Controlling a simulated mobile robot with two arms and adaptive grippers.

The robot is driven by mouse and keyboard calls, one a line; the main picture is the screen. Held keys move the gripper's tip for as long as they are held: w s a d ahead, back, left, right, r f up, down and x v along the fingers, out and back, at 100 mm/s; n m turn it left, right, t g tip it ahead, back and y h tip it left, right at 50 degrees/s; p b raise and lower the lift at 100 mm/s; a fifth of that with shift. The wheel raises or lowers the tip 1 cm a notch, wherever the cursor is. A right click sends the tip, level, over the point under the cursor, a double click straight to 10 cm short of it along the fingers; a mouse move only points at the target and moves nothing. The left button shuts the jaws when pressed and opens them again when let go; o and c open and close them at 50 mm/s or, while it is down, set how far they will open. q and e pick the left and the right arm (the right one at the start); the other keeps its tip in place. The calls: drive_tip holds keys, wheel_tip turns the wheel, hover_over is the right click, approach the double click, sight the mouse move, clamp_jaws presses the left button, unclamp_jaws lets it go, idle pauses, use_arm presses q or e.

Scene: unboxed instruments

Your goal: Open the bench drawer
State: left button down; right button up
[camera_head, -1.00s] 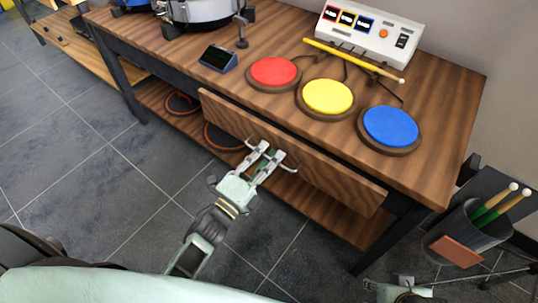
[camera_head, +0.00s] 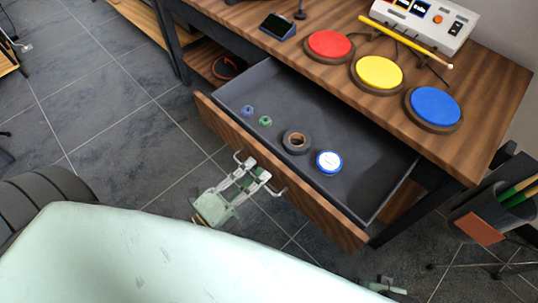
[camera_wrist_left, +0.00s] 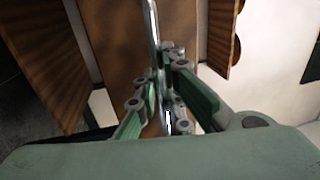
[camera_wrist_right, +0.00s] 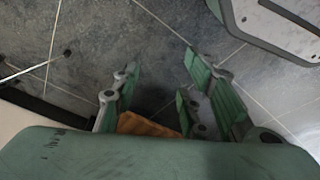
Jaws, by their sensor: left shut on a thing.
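The bench drawer (camera_head: 345,128) is pulled well out of the wooden bench, its dark grey inside showing. Its wooden front (camera_head: 312,218) carries a metal bar handle (camera_head: 279,191). My left gripper (camera_head: 255,172) is shut on this handle. In the left wrist view the handle bar (camera_wrist_left: 153,25) runs between the fingers (camera_wrist_left: 163,88). My right gripper (camera_wrist_right: 155,90) is open in the right wrist view, its fingers apart above the floor. A brown-orange patch shows low between them; I cannot tell what it is.
In the drawer lie a dark tape ring (camera_head: 296,142), a white-and-blue round thing (camera_head: 329,162) and two small knobs (camera_head: 265,121). Red (camera_head: 329,45), yellow (camera_head: 379,72) and blue (camera_head: 434,106) pads sit on the bench top. A stick holder (camera_head: 490,222) stands at right.

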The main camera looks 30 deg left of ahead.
use_arm(q)
drive_tip(key=shift+r+v, duration=0.1)
drive_tip(key=shift+v, duration=0.5)
drive_tip(key=shift+r+v, duration=0.15)
drive_tip(key=shift+v, duration=0.5)
use_arm(e)
drive_tip(key=shift+s+f, duration=0.15)
drive_tip(key=shift+f, duration=0.45)
use_arm(q)
drive_tip(key=c, duration=2.1)
unclamp_jaws()
drive_tip(key=v, duration=1.2)
drive_tip(key=shift+s, duration=0.1)
